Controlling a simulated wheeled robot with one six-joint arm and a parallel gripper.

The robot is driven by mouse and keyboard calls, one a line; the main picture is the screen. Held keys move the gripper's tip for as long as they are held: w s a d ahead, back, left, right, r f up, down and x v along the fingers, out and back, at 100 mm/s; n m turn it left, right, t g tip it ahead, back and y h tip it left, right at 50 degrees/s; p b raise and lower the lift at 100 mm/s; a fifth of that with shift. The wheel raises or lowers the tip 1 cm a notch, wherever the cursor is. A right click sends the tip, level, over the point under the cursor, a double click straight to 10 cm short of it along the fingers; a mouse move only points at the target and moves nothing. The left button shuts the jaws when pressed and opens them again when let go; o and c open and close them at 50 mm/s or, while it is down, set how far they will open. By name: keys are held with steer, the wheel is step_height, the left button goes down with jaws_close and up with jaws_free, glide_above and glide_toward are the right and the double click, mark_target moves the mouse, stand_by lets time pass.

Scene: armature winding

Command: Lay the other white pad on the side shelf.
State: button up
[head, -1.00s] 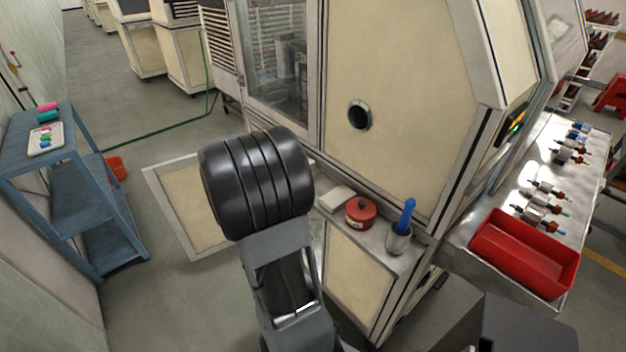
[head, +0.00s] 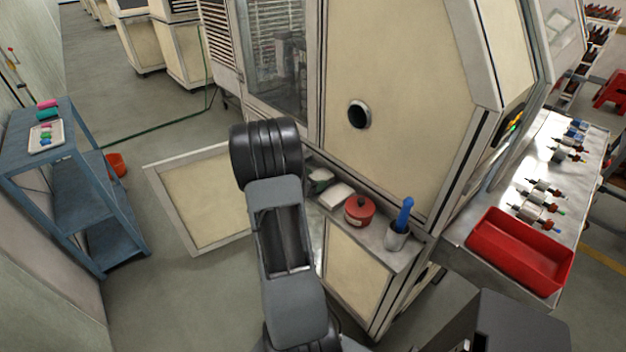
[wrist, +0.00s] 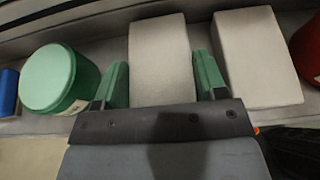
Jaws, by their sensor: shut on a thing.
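My gripper (wrist: 161,80) has its two green fingers on either side of a white pad (wrist: 160,45) and is shut on it. This pad appears to rest on the machine's ledge (wrist: 112,47). A second white pad (wrist: 256,55) lies just right of the right finger, a narrow gap away; in the head view it shows (head: 338,195) beside the red tin. In the head view my arm hides most of the gripper. A blue shelf rack (head: 73,160) stands at the far left, with a small tray (head: 46,138) on its top.
A green round tin (wrist: 60,78) stands left of the held pad. A red tin (head: 360,210) and a cup (head: 396,238) with a blue-handled tool are farther right on the ledge. A red bin (head: 520,250) is on the right bench. Floor between rack and machine is open.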

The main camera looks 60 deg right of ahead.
steer(key=shift+f, duration=0.15)
steer(key=shift+f, duration=0.15)
steer(key=o, duration=0.9)
